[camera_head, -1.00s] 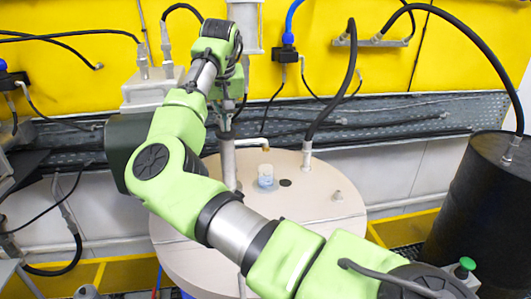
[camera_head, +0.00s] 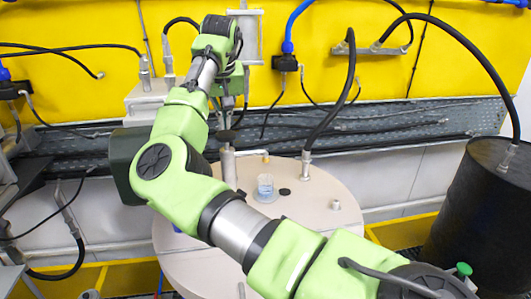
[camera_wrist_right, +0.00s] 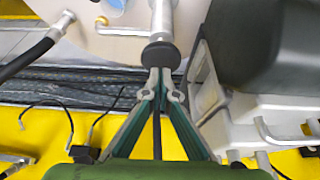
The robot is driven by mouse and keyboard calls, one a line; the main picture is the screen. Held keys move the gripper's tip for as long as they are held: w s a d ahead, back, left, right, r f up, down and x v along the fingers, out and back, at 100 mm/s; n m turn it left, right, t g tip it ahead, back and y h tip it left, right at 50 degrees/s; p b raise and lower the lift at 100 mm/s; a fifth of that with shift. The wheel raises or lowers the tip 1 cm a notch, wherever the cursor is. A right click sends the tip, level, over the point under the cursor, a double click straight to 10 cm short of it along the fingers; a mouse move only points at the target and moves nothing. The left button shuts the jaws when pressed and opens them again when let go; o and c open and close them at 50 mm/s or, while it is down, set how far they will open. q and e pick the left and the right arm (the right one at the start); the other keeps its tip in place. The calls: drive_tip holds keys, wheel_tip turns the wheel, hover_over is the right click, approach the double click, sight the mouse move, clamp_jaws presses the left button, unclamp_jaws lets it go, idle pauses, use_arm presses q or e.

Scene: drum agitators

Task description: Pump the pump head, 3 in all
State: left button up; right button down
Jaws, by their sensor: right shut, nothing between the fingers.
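The pump head (camera_head: 228,135) is a small black disc above a grey metal pump cylinder (camera_head: 229,168), which stands upright on a beige drum lid. In the wrist view the black pump head (camera_wrist_right: 160,55) sits just beyond my fingertips. My right gripper (camera_head: 225,117) is directly above the pump head, pointing down. The wrist view shows the right gripper (camera_wrist_right: 160,80) with its fingers together and empty. I cannot tell whether the fingertips touch the pump head. A clear beaker (camera_head: 265,187) with blue liquid stands below the yellow-tipped spout (camera_head: 265,158). My left gripper is out of view.
The beige drum lid (camera_head: 310,225) also carries a hose fitting, a black cap (camera_head: 285,192) and a small grey fitting (camera_head: 336,205). A black drum (camera_head: 470,200) stands at right. A grey cable tray (camera_head: 400,120) and yellow wall lie behind.

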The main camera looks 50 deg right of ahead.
sight(226, 134)
idle(0.6)
drive_tip(key=shift+f+b, duration=1.2)
drive_tip(key=shift+f, duration=1.1)
wheel_tip(226, 134, up, 2)
drive_tip(key=shift+r+p, duration=0.25)
drive_tip(key=shift+p, duration=1)
drive_tip(key=shift+r, duration=1.1)
